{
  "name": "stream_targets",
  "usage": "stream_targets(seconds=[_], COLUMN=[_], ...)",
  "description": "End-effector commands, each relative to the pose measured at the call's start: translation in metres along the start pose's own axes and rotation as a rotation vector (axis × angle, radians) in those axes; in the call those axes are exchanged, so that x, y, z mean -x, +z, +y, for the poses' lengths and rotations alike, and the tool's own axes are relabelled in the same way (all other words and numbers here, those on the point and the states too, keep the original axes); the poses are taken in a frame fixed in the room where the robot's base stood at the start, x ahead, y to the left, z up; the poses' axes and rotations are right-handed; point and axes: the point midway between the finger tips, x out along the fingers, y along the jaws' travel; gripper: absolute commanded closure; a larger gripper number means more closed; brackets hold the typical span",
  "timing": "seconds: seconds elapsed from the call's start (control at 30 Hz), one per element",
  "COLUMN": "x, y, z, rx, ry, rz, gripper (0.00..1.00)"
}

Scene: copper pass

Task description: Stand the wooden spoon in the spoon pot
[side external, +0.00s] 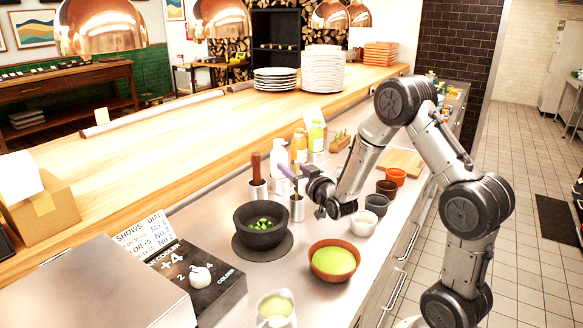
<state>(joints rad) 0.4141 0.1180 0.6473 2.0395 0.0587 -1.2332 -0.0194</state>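My gripper (309,176) is at the middle of the side view, pointing left, just above and right of a small metal pot (297,208). A purple-grey handled utensil (287,171) slants at the fingertips, its lower end towards that pot's mouth. I cannot tell whether the fingers grip it or it rests in the pot. A second metal pot (258,190) to the left has a thick brown wooden handle (256,168) standing upright in it. I cannot tell which of the two utensils is the wooden spoon, nor which pot is the spoon pot. The finger gap is too small to see.
A dark mortar (262,238) with green pieces stands in front of the pots. A terracotta bowl (334,275) of green paste, small cups (363,222) and bottles (299,146) surround the gripper. A raised wooden shelf (150,150) runs behind.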

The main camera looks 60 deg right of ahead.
Motion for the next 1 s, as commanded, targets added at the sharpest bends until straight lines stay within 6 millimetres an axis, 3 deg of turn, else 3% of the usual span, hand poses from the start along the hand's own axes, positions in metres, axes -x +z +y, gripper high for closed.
stream_targets(seconds=[0.27,0.37,0.8,1.0], x=[0.0,0.008,0.093,0.115], y=[-0.004,-0.004,-0.004,-0.004], z=[0.0,0.0,0.0,0.0], rx=[0.0,0.0,0.0,0.0], ry=[0.0,0.0,0.0,-0.001], rz=[0.002,0.0,0.001,0.002], gripper=[0.53,0.53,0.53,0.53])
